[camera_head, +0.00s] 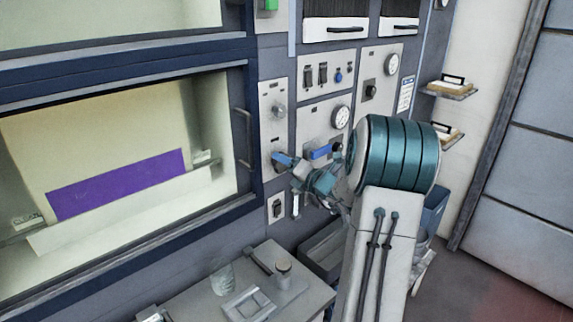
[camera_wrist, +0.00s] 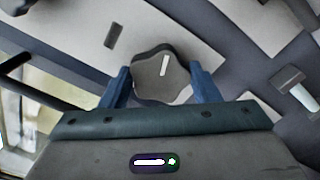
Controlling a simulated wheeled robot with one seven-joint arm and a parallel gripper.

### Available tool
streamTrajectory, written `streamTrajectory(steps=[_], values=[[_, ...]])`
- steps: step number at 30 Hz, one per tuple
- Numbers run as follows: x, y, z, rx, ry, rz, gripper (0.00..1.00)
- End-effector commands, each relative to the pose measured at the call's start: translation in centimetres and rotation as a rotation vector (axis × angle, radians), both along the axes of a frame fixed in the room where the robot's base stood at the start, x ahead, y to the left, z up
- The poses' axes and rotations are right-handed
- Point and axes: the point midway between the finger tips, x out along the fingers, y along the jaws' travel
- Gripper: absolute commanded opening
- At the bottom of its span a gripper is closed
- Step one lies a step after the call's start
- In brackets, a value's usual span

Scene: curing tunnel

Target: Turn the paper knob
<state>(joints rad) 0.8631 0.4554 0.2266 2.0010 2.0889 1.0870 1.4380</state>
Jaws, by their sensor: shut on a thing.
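The knob (camera_wrist: 162,77) is a grey, lobed dial with a white pointer mark, mounted on a pale panel plate in the wrist view. The mark leans slightly right of upright. My gripper (camera_wrist: 158,84) has its two blue fingers on either side of the knob, shut on it. In the head view my gripper (camera_head: 289,164) reaches the lower part of the narrow panel beside the oven window. There the knob is mostly hidden by my gripper and cannot be made out clearly.
Another round knob (camera_head: 278,111) sits higher on the narrow panel. A gauge (camera_head: 340,117) and a blue part (camera_head: 320,152) are to the right. A window with a purple sheet (camera_head: 117,184) is at left. A bench (camera_head: 200,301) with a glass jar (camera_head: 222,276) stands below.

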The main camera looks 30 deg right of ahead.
Motion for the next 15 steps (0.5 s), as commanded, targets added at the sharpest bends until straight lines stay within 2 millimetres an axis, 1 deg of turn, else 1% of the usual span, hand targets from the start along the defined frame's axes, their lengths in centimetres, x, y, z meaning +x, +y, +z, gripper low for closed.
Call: streamTrajectory(steps=[3,4,5,6,15], values=[[-0.02,-0.11,0.03,-0.001,-0.001,-0.003,0.33],[-0.02,-0.11,0.03,-0.001,-0.001,-0.003,0.59],[-0.02,-0.11,0.03,-0.001,-0.001,-0.002,0.67],[-0.02,-0.10,0.03,-0.001,-0.001,-0.002,0.78],[-0.11,-0.07,-0.01,-0.001,0.000,-0.001,0.78]])
